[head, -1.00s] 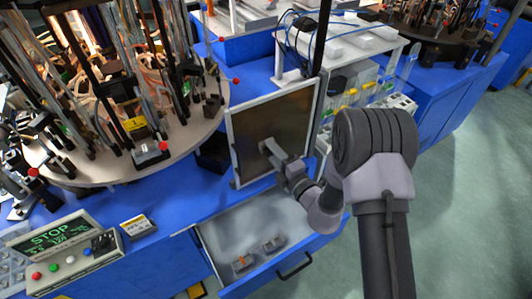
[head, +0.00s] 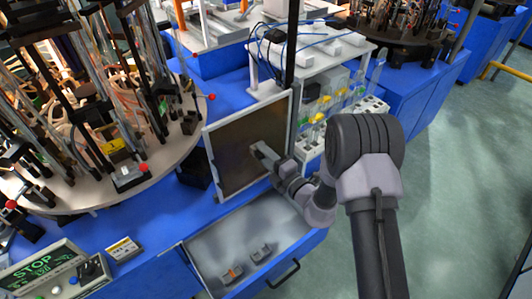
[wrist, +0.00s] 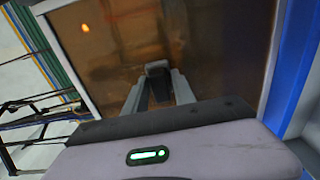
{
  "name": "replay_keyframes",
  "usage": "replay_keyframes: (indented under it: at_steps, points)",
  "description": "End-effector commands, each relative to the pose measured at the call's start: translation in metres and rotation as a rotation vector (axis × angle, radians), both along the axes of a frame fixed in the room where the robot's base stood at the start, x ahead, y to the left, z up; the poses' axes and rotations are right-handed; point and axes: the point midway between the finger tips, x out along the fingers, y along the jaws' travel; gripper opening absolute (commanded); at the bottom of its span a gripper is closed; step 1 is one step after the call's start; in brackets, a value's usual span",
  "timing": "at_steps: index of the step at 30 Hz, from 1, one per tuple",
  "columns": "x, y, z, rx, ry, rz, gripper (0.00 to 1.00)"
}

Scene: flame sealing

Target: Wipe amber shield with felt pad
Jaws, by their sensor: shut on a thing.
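The amber shield (head: 232,163) is an upright brown translucent panel in a light frame, standing on the blue bench at the edge of the round table. It fills much of the wrist view (wrist: 205,42). My gripper (head: 259,150) reaches to the middle of the shield from the right. In the wrist view its two fingers (wrist: 157,77) are closed on a small dark grey block, the felt pad (wrist: 157,67). The pad is at or very near the shield's face; I cannot tell whether it touches.
The round table (head: 150,178) with rods and burners is at left. A control box with a STOP display (head: 35,272) is at lower left. A white rack (head: 325,50) stands behind. Open floor lies at right.

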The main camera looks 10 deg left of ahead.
Motion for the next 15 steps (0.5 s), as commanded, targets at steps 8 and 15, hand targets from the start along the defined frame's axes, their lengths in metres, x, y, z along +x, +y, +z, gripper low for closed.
replay_keyframes:
  at_steps: [8,15]
  points:
    - [-0.025,0.020,0.000,0.000,0.000,0.005,0.00]
    - [-0.039,0.031,0.000,0.000,0.001,0.006,0.00]
